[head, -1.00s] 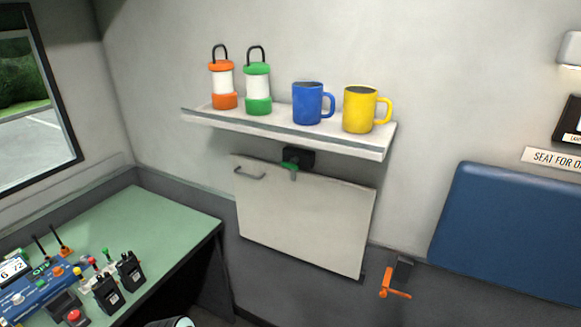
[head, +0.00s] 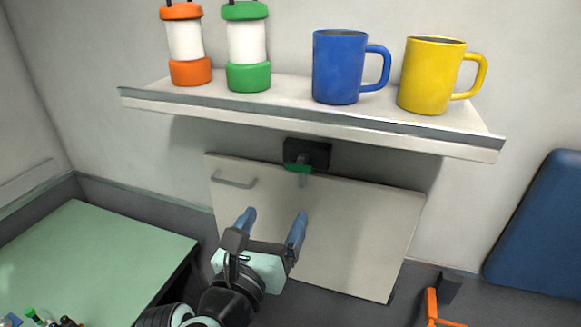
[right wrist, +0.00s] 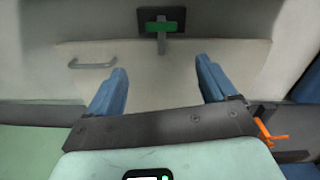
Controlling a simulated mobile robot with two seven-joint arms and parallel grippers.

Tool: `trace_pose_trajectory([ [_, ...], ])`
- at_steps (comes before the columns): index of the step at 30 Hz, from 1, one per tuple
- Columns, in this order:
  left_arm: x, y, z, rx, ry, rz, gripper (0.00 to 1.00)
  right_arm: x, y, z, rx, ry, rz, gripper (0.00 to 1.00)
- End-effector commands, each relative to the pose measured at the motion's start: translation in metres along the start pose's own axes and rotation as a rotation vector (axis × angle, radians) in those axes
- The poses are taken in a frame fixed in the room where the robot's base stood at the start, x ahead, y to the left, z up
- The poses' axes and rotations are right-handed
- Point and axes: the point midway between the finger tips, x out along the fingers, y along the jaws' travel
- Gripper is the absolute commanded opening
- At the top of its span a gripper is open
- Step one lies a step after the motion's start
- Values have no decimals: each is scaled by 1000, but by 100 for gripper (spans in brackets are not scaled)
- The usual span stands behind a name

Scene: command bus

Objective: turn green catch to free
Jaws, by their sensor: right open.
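The green catch (head: 299,168) sits on a black block (head: 316,153) on the wall, just under the shelf and at the top edge of the pale folded panel. In the right wrist view the green catch (right wrist: 162,27) lies crosswise over a grey stem, above and between my fingertips. My right gripper (head: 273,218) is open and empty in front of the panel, below the catch and apart from it. Its two blue fingers also show in the right wrist view (right wrist: 163,80). My left gripper is not in view.
A shelf (head: 300,122) juts out above the catch, carrying an orange lantern (head: 185,42), a green lantern (head: 247,45), a blue mug (head: 337,68) and a yellow mug (head: 430,77). The panel (head: 350,235) has a handle (head: 234,182). An orange lever (head: 432,305) is lower right.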

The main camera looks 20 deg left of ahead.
Motion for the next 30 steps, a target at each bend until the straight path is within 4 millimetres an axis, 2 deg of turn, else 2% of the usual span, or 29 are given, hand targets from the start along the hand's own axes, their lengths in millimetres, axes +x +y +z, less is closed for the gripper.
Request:
trace_pose_trajectory([
  [1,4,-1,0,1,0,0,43,-10,-2,10,64,-1,-4,85],
  [3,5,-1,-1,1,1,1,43,-19,-5,18,123,3,-10,85],
  [8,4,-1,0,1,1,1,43,-18,-7,24,165,9,-17,85],
  [11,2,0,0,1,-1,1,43,-5,-8,24,165,8,-17,85],
  [24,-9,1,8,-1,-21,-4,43,84,-9,23,161,8,-17,85],
  [30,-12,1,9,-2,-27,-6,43,105,-8,23,160,6,-15,85],
])
